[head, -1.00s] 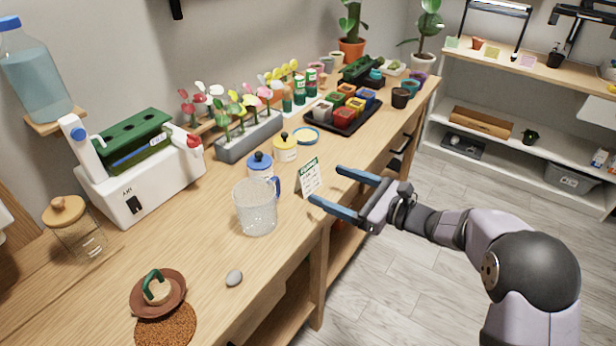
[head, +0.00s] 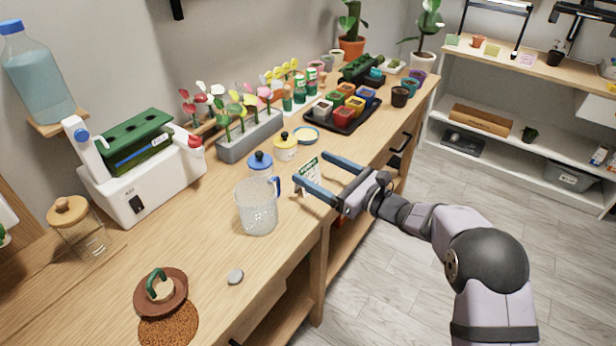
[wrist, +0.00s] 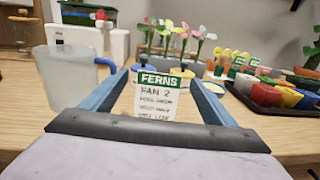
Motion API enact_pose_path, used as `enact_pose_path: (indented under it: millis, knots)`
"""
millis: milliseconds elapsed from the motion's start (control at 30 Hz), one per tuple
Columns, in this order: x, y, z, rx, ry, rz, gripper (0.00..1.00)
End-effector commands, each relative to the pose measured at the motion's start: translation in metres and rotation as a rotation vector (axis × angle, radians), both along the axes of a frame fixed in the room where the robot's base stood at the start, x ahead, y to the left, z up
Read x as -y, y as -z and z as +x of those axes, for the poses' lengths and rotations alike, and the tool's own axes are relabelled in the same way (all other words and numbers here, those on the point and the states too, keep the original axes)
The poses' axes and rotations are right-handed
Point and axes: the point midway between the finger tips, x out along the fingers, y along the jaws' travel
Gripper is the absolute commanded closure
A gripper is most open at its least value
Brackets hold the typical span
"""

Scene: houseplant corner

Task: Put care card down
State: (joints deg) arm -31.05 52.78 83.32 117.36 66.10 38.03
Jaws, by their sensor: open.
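The care card (head: 311,174) is white with a green top band and stands upright, leaning a little, near the front edge of the wooden counter. In the wrist view the card (wrist: 157,98) reads "FERNS" and "FAN 2". My gripper (head: 312,172) is open, with its blue fingers on either side of the card. In the wrist view both fingers (wrist: 158,85) flank the card, with a visible gap on each side. The lower edge of the card is hidden behind my gripper in the wrist view.
A clear pitcher with a blue handle (head: 257,207) stands just left of the card. Blue-lidded (head: 260,165) and yellow-lidded (head: 285,147) jars stand behind it. A black tray of coloured pots (head: 343,128) is farther back.

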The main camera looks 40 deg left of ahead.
Motion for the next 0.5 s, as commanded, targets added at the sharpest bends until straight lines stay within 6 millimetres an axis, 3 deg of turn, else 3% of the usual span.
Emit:
enact_pose_path:
  millis: [200, 500]
  knots:
    - [-0.026, 0.001, 0.001, 0.001, -0.002, 0.0, 0.2]
    - [-0.034, 0.002, 0.002, 0.0, 0.0, 0.0, 0.2]
